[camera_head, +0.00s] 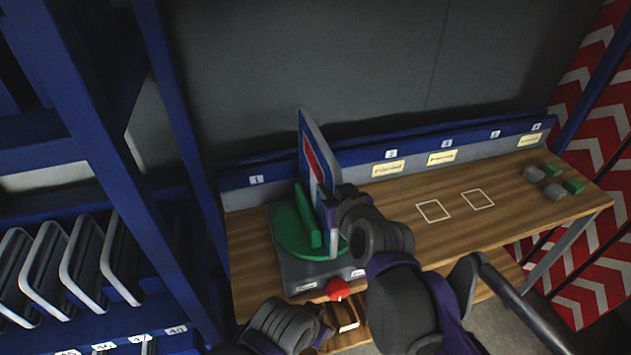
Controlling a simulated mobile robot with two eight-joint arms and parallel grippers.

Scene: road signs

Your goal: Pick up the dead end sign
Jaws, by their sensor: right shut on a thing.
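The dead end sign (318,163), a panel with red and blue on its face and a pale rim, stands upright, seen nearly edge-on. It is at the green round holder (290,236) on a grey box (300,272) at the left end of the wooden bench. My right gripper (331,206) is shut on the sign's right edge; its fingers partly cover the lower part of the sign. My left gripper (322,330) is low at the bottom of the view, in front of the box, apart from the sign; its jaws do not show clearly.
A red button (338,289) is on the box's front. The wooden bench (520,215) has white square outlines, with grey and green blocks (553,170) at its right end. A blue rack (130,310) with several metal-framed panels (85,262) stands at left. The bench middle is clear.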

